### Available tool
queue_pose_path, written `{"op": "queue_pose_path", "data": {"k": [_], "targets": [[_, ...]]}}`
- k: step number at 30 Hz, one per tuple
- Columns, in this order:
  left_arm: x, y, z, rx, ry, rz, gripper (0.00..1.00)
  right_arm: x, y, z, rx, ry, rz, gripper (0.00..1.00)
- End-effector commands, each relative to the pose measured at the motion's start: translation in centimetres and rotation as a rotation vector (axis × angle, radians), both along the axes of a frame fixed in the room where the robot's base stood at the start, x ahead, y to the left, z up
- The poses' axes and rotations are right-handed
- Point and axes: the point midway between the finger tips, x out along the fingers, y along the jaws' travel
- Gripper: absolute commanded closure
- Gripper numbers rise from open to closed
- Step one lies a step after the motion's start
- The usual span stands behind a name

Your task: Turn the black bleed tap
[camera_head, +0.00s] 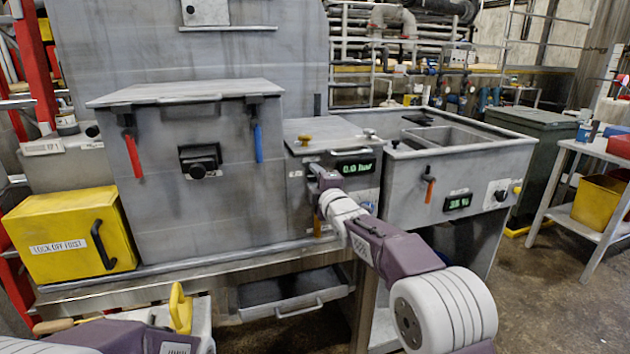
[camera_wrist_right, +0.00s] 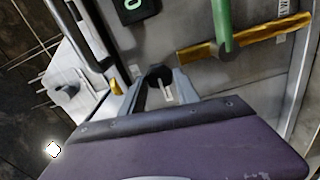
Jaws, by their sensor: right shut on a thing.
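The black bleed tap (camera_wrist_right: 158,76) shows in the right wrist view as a small dark knob between the two grey fingers. My right gripper (camera_wrist_right: 160,92) is shut on it. In the head view my right gripper (camera_head: 314,172) is at the front of the small grey unit, just left of the green pressure display (camera_head: 355,167), which reads 0.0 bar. The tap is hidden there behind my gripper.
A yellow bar (camera_wrist_right: 230,48) and a green handle (camera_wrist_right: 222,22) are close by the tap. Left of the unit are a blue handle (camera_head: 258,143), a red handle (camera_head: 133,155) and a yellow lock-off box (camera_head: 70,236). A drawer (camera_head: 291,295) is below.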

Motion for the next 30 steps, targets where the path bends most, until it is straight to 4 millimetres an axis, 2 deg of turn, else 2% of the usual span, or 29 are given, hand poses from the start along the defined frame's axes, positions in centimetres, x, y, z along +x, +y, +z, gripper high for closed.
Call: {"op": "queue_pose_path", "data": {"k": [6,7,8,9,20,23,30], "targets": [[0.0,0.0,0.0,0.0,0.0,0.0,1.0,0.0,0.0,-0.2,0.0,0.004,0.0,1.0],[0.0,0.0,0.0,0.0,0.0,0.0,1.0,0.0,0.0,-0.2,0.0,0.004,0.0,0.54],[0.0,0.0,0.0,0.0,0.0,0.0,1.0,0.0,0.0,-0.2,0.0,0.004,0.0,0.45],[0.0,0.0,0.0,0.0,0.0,0.0,1.0,0.0,0.0,-0.1,0.0,0.003,0.0,0.43],[0.0,0.0,-0.2,0.0,0.0,0.0,1.0,-0.5,-0.2,0.0,0.002,0.001,0.0,0.43],[0.0,0.0,-0.5,0.0,0.0,0.0,1.0,-1.8,-0.6,-0.1,0.002,0.002,0.0,0.43],[0.0,0.0,-1.0,0.0,0.0,0.0,1.0,-6.4,-2.1,-0.1,0.001,0.001,0.0,0.43]]}}
